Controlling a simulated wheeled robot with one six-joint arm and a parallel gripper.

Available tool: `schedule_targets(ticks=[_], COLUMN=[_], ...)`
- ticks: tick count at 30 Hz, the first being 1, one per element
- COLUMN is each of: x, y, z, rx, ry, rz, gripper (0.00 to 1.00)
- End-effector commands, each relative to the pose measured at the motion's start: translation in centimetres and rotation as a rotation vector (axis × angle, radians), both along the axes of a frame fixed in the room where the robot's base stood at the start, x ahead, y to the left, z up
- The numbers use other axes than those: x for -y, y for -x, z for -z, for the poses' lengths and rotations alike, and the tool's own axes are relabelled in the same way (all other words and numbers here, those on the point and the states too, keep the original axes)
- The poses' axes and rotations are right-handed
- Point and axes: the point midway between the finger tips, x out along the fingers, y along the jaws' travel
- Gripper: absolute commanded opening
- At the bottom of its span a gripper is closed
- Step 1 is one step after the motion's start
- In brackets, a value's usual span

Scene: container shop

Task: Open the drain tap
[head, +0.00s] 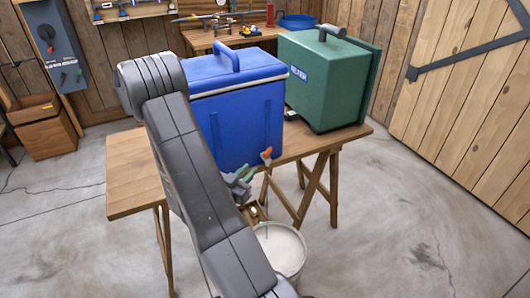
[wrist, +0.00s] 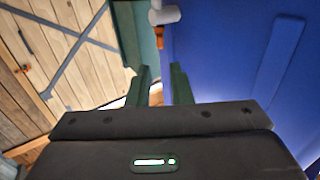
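The blue cooler (head: 235,115) stands on the wooden trestle table, and its blue wall fills the right of the wrist view (wrist: 235,60). The drain tap's orange lever (head: 266,154) shows low by the cooler's front. In the wrist view the tap has a pale body (wrist: 164,14) with the orange lever (wrist: 160,38) beside it. My gripper (head: 243,178) is just left of and below the lever in the head view. Its green fingers (wrist: 161,85) are apart with nothing between them, and the tap lies beyond their tips. My arm hides part of the cooler.
A white bucket (head: 282,250) is on the floor below the tap. A green case (head: 325,85) stands right of the cooler on the table (head: 130,190). A workbench (head: 205,40) is behind. The floor to the right is free.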

Motion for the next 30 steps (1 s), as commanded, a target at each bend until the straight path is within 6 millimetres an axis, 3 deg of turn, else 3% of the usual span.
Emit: schedule_targets(ticks=[15,21,30], x=[4.9,5.6,5.7], y=[-7.9,-9.1,-9.2], z=[-0.1,0.0,0.0], rx=[0.0,-0.002,-0.001], ry=[-0.001,-0.001,-0.001], rz=[0.001,-0.001,-0.001], gripper=[0.19,0.19,0.17])
